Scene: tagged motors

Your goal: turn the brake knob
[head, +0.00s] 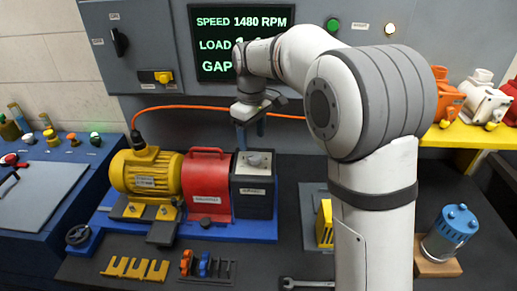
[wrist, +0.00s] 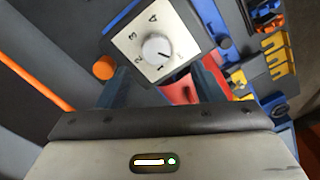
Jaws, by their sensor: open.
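The brake knob (wrist: 157,48) is a round white knob on a pale, numbered dial plate. The plate is on top of the dark grey brake box (head: 254,197), to the right of the red guard. A small dark pointer mark on the knob faces the lower right in the wrist view. My gripper (head: 250,132) is open and empty, pointing down above the box, with a gap between its fingertips and the knob. In the wrist view the knob lies just beyond and roughly between the fingers, and nothing covers it.
The red guard (head: 207,184) and yellow motor (head: 146,171) stand to the left on the blue base. An orange cable (head: 185,107) runs behind them. The grey panel with its screen (head: 243,42) stands close behind my gripper. A wrench (head: 305,284) lies at the front.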

